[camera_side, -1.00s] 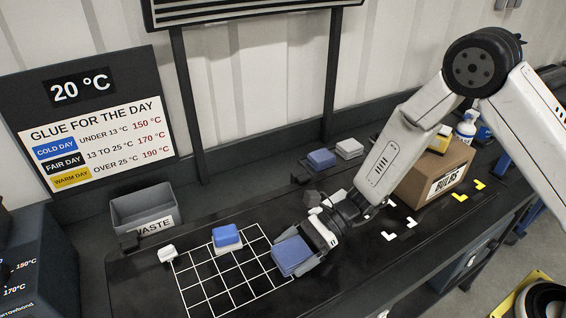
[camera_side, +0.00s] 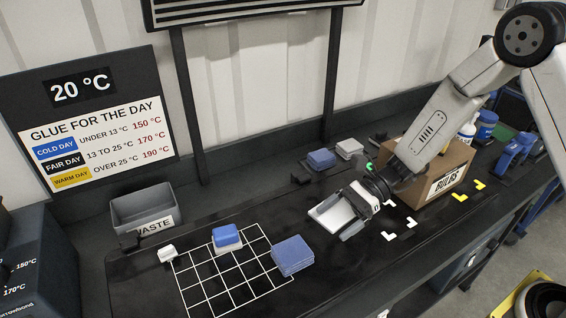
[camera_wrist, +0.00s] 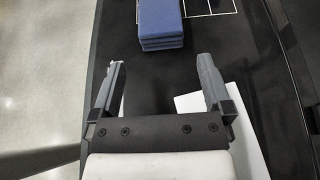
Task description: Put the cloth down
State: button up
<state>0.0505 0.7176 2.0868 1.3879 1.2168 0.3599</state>
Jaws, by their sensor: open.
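The cloth (camera_side: 292,256) is a folded blue stack lying flat on the black bench top, at the right edge of the white grid. It also shows at the top of the wrist view (camera_wrist: 160,25), beyond the fingertips. My gripper (camera_side: 338,218) is to the right of the cloth, apart from it. In the wrist view its two fingers (camera_wrist: 161,68) are spread wide with nothing between them. A flat white piece (camera_side: 327,211) lies at the gripper in the side view, and partly under the right finger in the wrist view (camera_wrist: 195,104).
A blue block on a white base (camera_side: 226,237) stands on the grid, with a small white piece (camera_side: 168,253) left of it. The grey waste bin (camera_side: 140,210) is behind. A cardboard bulbs box (camera_side: 440,168) stands at the right. The front bench is clear.

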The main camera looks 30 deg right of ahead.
jog(key=shift+d+r, duration=0.2)
jog(key=shift+d, duration=0.35)
jog(key=shift+s+d+n+h, duration=0.15)
jog(key=shift+s+n+h, duration=0.15)
jog(key=shift+s+n, duration=0.25)
jog(key=s+n+h, duration=0.1)
jog(key=s+d+n+g+h, duration=0.2)
jog(key=shift+s+f, duration=0.1)
jog(key=shift+s, duration=0.25)
jog(key=s+d+n+h, duration=0.1)
jog(key=d+n+h, duration=0.1)
jog(key=s+d+n+h, duration=0.2)
jog(key=shift+s+n, duration=0.15)
jog(key=shift+n, duration=0.1)
jog(key=d+n+h, duration=0.1)
jog(key=d+n+t+h, duration=0.1)
jog(key=s+d+r+n+h, duration=0.1)
jog(key=d+n, duration=0.1)
jog(key=shift+s+t, duration=0.1)
jog(key=shift+t, duration=0.2)
jog(key=n, duration=0.1)
jog(key=d+r+n+t+h, duration=0.1)
jog(key=d+n+t+h, duration=0.1)
jog(key=n, duration=0.1)
jog(key=shift+d+r, duration=0.25)
jog(key=shift+r, duration=0.05)
jog(key=shift+w+d+r+n+t+h, duration=0.3)
jog(key=shift+r+n+t+h, duration=0.15)
jog(key=shift+n, duration=0.25)
